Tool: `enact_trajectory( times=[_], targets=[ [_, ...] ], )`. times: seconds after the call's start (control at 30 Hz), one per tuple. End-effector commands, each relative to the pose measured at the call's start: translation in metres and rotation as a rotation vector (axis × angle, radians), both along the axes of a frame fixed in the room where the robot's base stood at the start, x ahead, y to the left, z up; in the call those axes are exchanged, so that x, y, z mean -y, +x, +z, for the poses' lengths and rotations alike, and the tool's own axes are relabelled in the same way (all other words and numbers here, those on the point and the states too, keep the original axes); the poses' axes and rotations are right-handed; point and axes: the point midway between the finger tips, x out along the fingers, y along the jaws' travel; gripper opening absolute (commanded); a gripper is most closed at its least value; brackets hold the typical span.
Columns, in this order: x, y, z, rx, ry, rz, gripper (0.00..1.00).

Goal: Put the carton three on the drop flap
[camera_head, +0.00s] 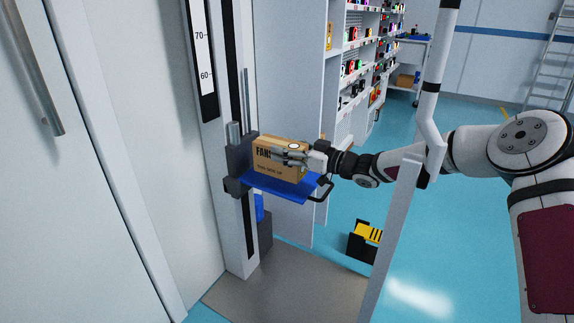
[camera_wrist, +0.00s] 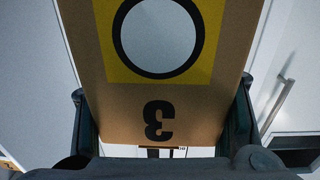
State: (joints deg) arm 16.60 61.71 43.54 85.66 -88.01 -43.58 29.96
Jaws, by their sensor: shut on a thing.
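Carton three (camera_head: 272,162) is a brown cardboard box with dark print, at the blue drop flap (camera_head: 284,188) on the tester's column in the head view. In the wrist view the carton (camera_wrist: 190,105) fills the middle, showing an upside-down 3 and a white circle on a yellow square. My gripper (camera_head: 290,155) is shut on the carton, with a finger on each side of it in the wrist view (camera_wrist: 162,120). The carton's underside is right at the flap's surface; I cannot tell whether they touch.
The tester's column (camera_head: 228,120) carries a height scale (camera_head: 203,62). A grey base plate (camera_head: 285,292) lies below the flap. A pale post (camera_head: 398,230) stands in front of my arm. Shelves (camera_head: 365,60) with small goods and a black-and-yellow item (camera_head: 366,238) are behind.

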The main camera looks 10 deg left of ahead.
Motion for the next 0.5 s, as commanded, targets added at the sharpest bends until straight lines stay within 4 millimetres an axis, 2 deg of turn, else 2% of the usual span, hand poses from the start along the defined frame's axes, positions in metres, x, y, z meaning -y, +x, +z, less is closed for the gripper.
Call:
enact_trajectory(
  times=[0.27,0.5],
  targets=[
    [0.0,0.0,-0.032,0.001,0.004,0.0,0.09],
    [0.0,0.0,-0.032,0.002,0.003,0.0,0.09]
  ],
)
